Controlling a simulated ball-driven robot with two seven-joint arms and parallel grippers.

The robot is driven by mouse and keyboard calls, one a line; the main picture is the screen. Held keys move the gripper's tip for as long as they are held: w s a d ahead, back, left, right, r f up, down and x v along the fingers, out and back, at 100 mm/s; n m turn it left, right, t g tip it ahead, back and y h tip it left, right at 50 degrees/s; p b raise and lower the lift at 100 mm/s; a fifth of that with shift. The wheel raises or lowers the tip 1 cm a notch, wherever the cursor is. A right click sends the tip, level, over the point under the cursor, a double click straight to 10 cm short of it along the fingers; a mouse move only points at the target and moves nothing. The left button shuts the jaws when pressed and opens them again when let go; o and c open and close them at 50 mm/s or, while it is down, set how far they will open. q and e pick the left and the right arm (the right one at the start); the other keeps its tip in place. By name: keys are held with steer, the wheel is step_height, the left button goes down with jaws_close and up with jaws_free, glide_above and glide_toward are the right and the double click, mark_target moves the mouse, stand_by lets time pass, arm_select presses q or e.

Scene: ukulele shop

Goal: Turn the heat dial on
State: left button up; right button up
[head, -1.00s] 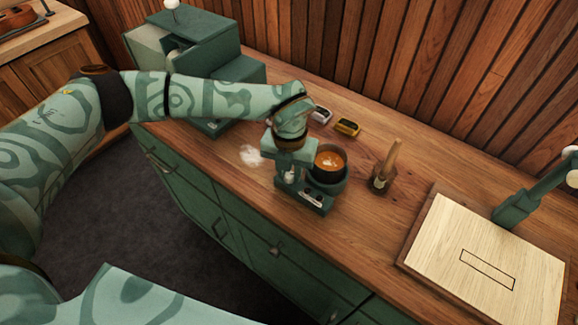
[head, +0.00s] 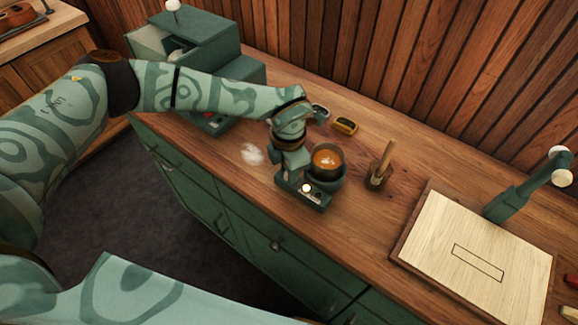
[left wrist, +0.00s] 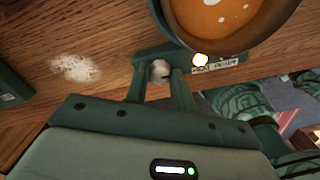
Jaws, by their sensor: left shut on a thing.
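A small green heater (head: 311,199) stands on the wooden counter, with a dark pot (head: 341,165) of orange-brown liquid on it. The heat dial is a pale round knob (left wrist: 160,70) at the heater's edge in the left wrist view. My left gripper (left wrist: 157,92) is shut on this knob, one finger on each side. In the head view my left gripper (head: 290,165) reaches down to the heater and hides the knob. A lamp (head: 306,188) on the heater's front glows bright; it also shows in the left wrist view (left wrist: 200,60). My right gripper is not in view.
A brush-like tool in a wooden holder (head: 380,178) stands right of the pot. A yellow-topped block (head: 345,127) lies behind it. White powder (head: 252,154) lies to the left. A pale board (head: 480,246) and a green stand (head: 515,200) are at right.

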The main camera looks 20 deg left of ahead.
arm_select(q)
steer(key=shift+m, duration=0.5)
steer(key=o, duration=1)
step_height(320, 180, up, 16)
steer(key=shift+r+p, duration=0.2)
steer(key=shift+p, duration=0.35)
steer(key=shift+d, duration=0.1)
